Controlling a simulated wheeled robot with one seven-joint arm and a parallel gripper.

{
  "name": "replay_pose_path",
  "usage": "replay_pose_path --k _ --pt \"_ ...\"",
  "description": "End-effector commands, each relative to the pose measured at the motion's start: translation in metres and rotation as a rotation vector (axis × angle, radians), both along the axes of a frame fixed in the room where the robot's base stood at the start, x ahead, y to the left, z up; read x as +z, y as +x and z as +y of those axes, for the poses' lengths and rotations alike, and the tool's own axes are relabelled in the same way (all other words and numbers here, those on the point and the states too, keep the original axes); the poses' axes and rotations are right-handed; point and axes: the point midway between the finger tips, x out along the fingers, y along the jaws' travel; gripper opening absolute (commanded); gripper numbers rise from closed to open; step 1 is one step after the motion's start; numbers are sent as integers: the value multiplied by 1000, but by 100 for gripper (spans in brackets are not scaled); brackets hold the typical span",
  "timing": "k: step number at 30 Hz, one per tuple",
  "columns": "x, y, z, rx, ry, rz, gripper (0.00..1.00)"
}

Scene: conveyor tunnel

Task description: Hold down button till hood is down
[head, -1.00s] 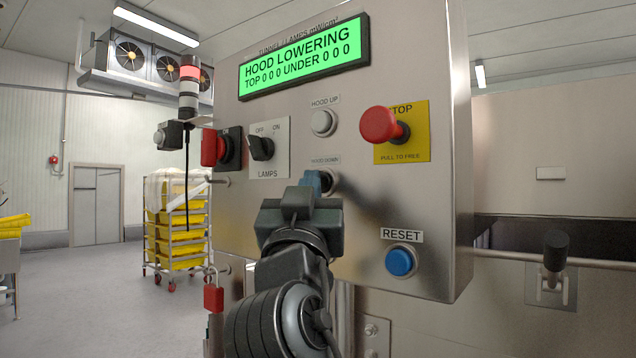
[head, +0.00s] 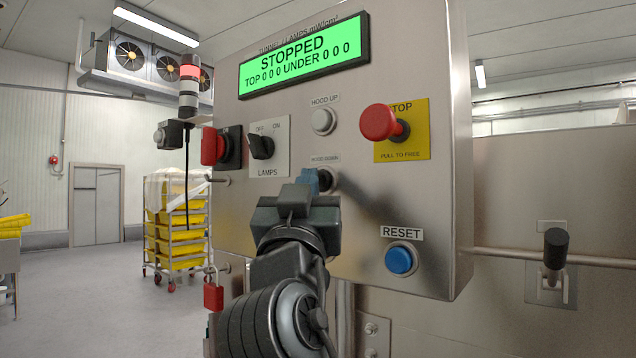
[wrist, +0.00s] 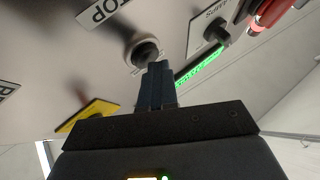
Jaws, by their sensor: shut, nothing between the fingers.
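The HOOD DOWN button (head: 329,180) sits on the steel control panel (head: 290,215), partly behind my fingers. My gripper (head: 309,178) has its blue fingers shut and empty, tips right by the button. In the wrist view the shut fingers (wrist: 157,72) point at the round button (wrist: 146,53); whether they touch it I cannot tell. The green display (head: 303,56) reads STOPPED, TOP 0 0 0 UNDER 0 0 0. The steel hood (head: 545,180) at the right is down, with no dark gap showing beneath it.
On the panel are the HOOD UP button (head: 322,121), the red stop knob (head: 380,122), the blue RESET button (head: 400,260) and the LAMPS switch (head: 261,145). A rail (head: 500,254) runs to the right. A rack of yellow trays (head: 180,230) stands left; the floor there is clear.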

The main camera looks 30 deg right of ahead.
Motion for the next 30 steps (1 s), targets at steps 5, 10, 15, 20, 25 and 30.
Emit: replay_pose_path --k 5,10,15,20,25,30 --pt "-1 -3 9 0 -1 -1 0" --pt "0 -5 13 -1 -1 1 0" --pt "0 -4 13 -1 -1 1 0" --pt "-1 -5 16 1 -1 0 0" --pt "-1 -9 27 2 -1 -2 0" --pt "-2 -14 42 2 -1 -2 0"
